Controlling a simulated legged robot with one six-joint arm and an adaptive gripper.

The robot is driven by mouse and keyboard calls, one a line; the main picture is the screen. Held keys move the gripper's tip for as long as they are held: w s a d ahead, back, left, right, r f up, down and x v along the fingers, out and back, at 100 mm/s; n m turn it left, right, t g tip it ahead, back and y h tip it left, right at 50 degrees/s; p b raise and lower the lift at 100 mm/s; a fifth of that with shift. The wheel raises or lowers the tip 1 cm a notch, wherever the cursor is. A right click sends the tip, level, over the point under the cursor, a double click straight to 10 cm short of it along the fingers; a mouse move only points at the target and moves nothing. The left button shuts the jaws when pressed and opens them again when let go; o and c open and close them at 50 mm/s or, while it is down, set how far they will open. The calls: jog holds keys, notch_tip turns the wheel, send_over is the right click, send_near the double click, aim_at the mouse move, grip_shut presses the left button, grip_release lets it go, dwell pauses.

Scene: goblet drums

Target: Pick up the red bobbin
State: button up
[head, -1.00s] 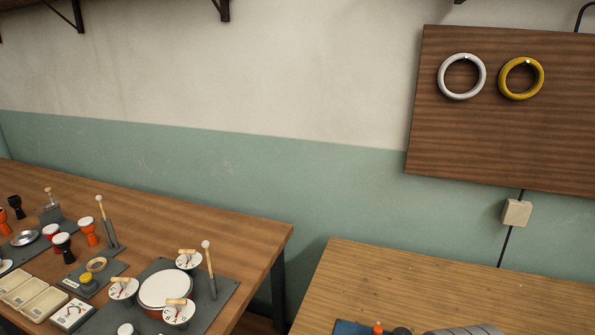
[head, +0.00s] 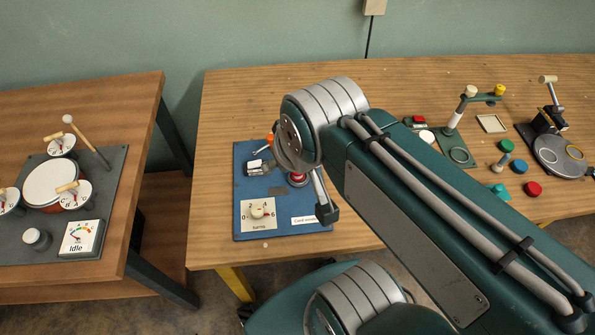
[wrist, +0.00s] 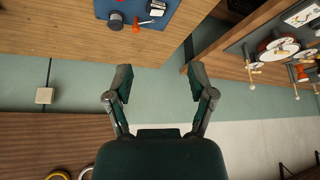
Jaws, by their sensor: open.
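A red, spool-shaped piece, which looks like the red bobbin (head: 297,180), is on the blue mat (head: 247,225) of the cord winder. My arm and gripper partly cover it in the head view. I cannot make it out in the wrist view. My gripper (wrist: 160,84) is open, with nothing between its fingers. In the head view it is mostly hidden behind my arm, with one finger showing over the mat, near the red piece. The wrist view shows the wall behind the fingers and the blue mat (wrist: 165,18) at the top edge.
A turns dial (head: 262,213) and an orange-topped piece (head: 270,138) are on the mat. A table with drums (head: 52,185) stands left, across a gap.

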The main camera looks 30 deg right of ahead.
jog(key=shift+o, duration=1.3)
jog(key=w+d+f+n+g, duration=0.2)
jog(key=w+d+f+g, duration=0.15)
jog(key=w+f, duration=0.4)
jog(key=w+d+f, duration=0.2)
jog(key=f, duration=0.2)
jog(key=w+d+f+n+g, duration=0.1)
jog(key=w+d+f, duration=0.1)
jog(key=f, duration=0.3)
jog(key=w+d+f+g, duration=0.1)
jog(key=w+d+f, duration=0.1)
jog(key=f, duration=0.3)
jog(key=shift+w+d+f, duration=0.2)
jog(key=shift+w+d, duration=0.05)
jog(key=shift+w, duration=0.35)
jog(key=shift+s+d+f, duration=0.1)
jog(key=shift+f, duration=1.25)
jog(key=shift+s+f, duration=0.1)
jog(key=shift+f, duration=1.25)
